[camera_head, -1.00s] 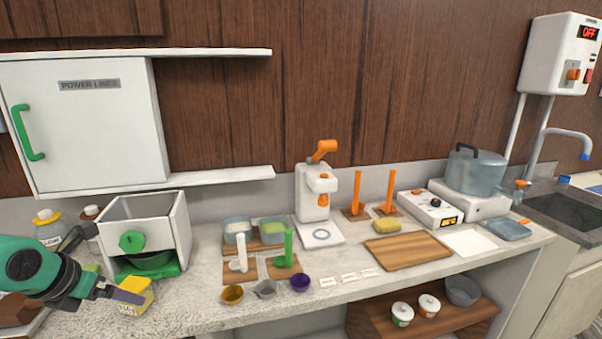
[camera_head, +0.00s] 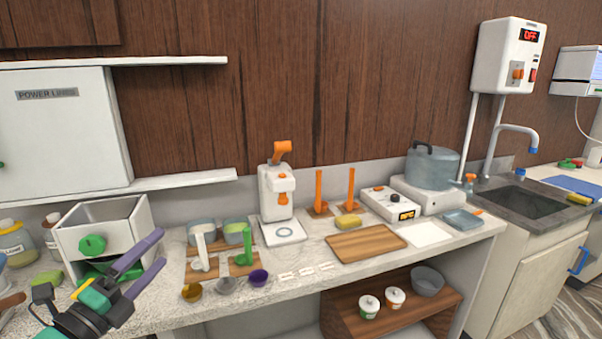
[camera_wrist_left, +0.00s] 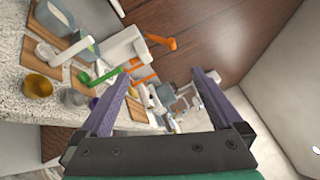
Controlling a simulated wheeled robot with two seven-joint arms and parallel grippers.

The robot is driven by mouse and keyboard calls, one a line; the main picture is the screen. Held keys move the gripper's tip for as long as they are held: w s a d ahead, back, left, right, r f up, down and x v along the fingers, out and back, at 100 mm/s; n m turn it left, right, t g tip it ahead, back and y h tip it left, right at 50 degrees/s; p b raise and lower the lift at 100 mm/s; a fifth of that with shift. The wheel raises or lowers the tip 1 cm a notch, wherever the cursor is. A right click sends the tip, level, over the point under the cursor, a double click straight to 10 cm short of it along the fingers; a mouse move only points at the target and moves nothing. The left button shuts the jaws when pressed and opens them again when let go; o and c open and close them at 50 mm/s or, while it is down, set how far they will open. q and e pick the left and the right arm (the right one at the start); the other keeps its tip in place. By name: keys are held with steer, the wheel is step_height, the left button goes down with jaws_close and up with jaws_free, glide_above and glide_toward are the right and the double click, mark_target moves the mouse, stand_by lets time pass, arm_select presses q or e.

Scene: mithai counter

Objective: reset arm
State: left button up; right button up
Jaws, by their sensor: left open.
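My left gripper (camera_head: 142,268) is at the lower left of the head view, in front of the white box with the green knob (camera_head: 92,244). Its two purple fingers are spread apart with nothing between them. In the left wrist view the open fingers (camera_wrist_left: 162,95) frame the counter and the wooden wall, and nothing is held. My right gripper is not in view.
The counter holds small cups (camera_head: 192,292), a white press with an orange handle (camera_head: 276,200), a wooden board (camera_head: 366,243) and a pot (camera_head: 432,168) on a white unit. A wall cabinet (camera_head: 60,130) hangs above left. A sink (camera_head: 520,202) lies right.

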arm_select(q)
steer(key=s+a+f+n+g+y, duration=0.2)
steer(key=a+f+n+y, duration=0.75)
steer(key=n, duration=0.65)
steer(key=s+d+f+n+g+y, duration=0.2)
steer(key=s+f+n+g, duration=0.35)
steer(key=f, duration=0.55)
steer(key=s+d+f+n+g+h, duration=0.2)
steer(key=s+d+f+g+h, duration=0.5)
steer(key=s+d+f, duration=0.45)
step_height(320, 180, down, 23)
steer(key=s+g+y, duration=0.2)
steer(key=s+a+f+g, duration=0.1)
steer(key=s+a+f, duration=0.2)
steer(key=s+f, duration=1.1)
steer(key=s, duration=0.3)
